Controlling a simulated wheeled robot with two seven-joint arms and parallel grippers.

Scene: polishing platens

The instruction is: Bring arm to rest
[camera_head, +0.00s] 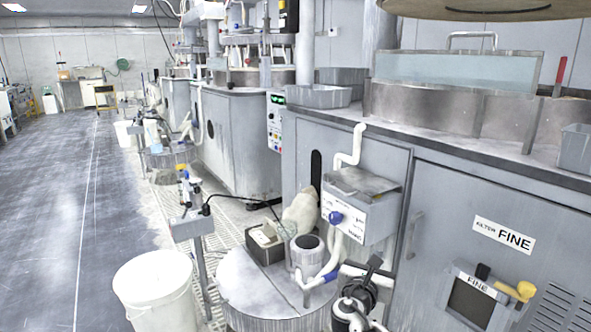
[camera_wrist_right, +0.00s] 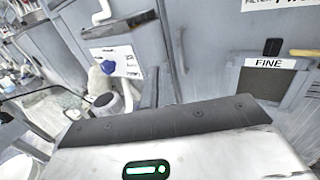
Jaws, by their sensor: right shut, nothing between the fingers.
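My right gripper (camera_head: 371,268) is low in the head view, right of centre, dark and shut with nothing between its fingers. It is in front of the grey cabinet and beside the round lidded drum (camera_head: 262,290). In the right wrist view, my white wrist housing with a green light fills the bottom, and the fingers cannot be made out. My left gripper is not in view.
The grey machine cabinet with the FINE label (camera_head: 503,236) stands close on the right; its FINE panel also shows in the right wrist view (camera_wrist_right: 268,80). A white bucket (camera_head: 155,290) stands at lower left. Open floor (camera_head: 45,220) lies further left.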

